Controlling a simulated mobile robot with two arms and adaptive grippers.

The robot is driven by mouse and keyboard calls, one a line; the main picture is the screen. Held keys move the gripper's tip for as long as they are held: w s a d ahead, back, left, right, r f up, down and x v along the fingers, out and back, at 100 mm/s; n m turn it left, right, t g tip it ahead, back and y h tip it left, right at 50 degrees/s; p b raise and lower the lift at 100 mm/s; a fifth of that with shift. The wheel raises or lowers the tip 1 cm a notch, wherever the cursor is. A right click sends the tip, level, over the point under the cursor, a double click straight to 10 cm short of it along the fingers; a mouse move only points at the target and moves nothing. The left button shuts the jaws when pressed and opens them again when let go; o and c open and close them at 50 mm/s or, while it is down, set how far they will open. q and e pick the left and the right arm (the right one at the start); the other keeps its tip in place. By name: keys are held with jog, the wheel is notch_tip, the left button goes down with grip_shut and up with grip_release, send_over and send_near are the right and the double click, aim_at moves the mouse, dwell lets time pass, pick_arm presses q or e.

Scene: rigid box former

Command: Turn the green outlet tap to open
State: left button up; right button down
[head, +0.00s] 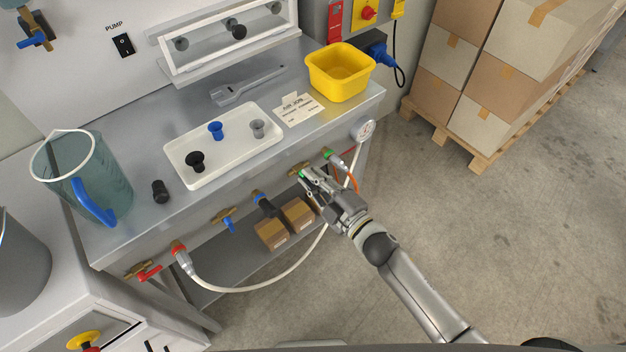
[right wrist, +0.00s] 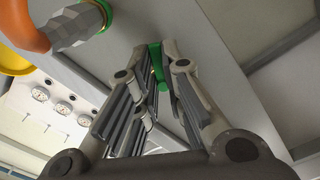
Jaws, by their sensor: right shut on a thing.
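The green outlet tap sits on the front edge of the metal bench, to the right of the blue taps. Its brass body (head: 297,168) shows in the head view, and its green handle (right wrist: 157,64) shows between my fingers in the right wrist view. My right gripper (head: 308,180) is shut on the green handle, with a finger on each side of it. The fingers hide much of the handle, so its exact angle is hard to tell. My left gripper is in neither view.
A white hose (head: 275,283) loops below the bench edge. Cardboard boxes (head: 298,213) stand on the lower shelf.

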jog(key=n, duration=0.4)
jog(key=n+b, duration=0.1)
jog(key=n, duration=0.1)
jog(key=shift+d+r, duration=0.1)
jog(key=shift+r, duration=0.2)
dwell(0.4)
jog(key=c, duration=1.5)
grip_release()
jog(key=shift+r, duration=0.1)
jog(key=shift+c, duration=0.2)
jog(key=v, duration=1.2)
